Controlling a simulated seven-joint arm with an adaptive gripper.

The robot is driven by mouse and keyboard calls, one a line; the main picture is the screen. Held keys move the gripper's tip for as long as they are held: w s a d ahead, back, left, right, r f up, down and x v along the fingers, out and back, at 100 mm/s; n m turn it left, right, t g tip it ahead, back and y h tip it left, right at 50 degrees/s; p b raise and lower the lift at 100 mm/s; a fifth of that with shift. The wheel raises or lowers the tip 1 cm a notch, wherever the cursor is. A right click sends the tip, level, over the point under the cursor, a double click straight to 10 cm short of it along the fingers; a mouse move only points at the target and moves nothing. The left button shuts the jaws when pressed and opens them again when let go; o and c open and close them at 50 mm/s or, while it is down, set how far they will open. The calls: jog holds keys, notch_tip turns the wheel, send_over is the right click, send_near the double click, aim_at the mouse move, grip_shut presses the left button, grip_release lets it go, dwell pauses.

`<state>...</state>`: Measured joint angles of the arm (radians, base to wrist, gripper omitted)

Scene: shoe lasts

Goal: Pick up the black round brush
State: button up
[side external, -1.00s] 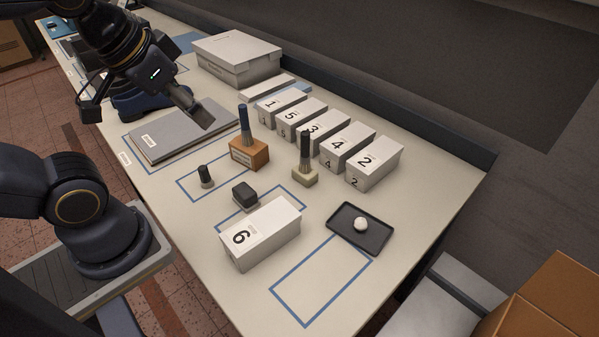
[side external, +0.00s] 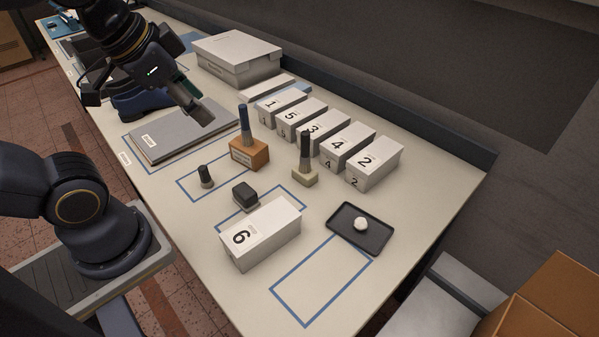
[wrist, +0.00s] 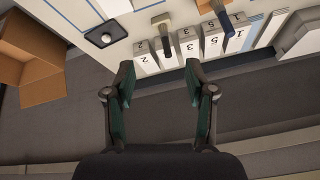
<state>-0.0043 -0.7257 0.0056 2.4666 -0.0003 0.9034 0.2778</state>
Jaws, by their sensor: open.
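A black-handled brush (side external: 305,146) stands upright in a pale beige block (side external: 305,176) near the middle of the table. It also shows in the wrist view (wrist: 166,38), just beyond the space between my fingertips. A short dark cylinder (side external: 205,174) stands at the left in a blue outline; I cannot tell whether it is a brush. A blue-handled brush (side external: 244,122) stands in an orange-brown block (side external: 249,154). My gripper (side external: 203,115) is open and empty, above and left of the brushes; its two fingers also show in the wrist view (wrist: 160,68).
Several numbered white boxes (side external: 324,133) stand in a row behind the brushes. A white box marked 6 (side external: 269,237), a small dark block (side external: 244,195) and a black tray (side external: 344,236) with a white ball lie in front. A grey folder (side external: 165,141) lies below my gripper.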

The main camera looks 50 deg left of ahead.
jog(key=w+a+f+m+g, duration=0.3)
jog(key=w+a, duration=0.1)
jog(key=a, duration=0.2)
jog(key=n+g, duration=0.2)
jog(key=g, duration=0.1)
send_over(204, 167)
notch_tip(204, 167, down, 8)
jog(key=r, duration=0.1)
notch_tip(204, 167, down, 11)
jog(key=shift+s+d+f, duration=0.1)
jog(key=shift+s+f, duration=0.05)
jog(key=shift+f, duration=2.8)
jog(key=shift+c, duration=0.3)
grip_shut()
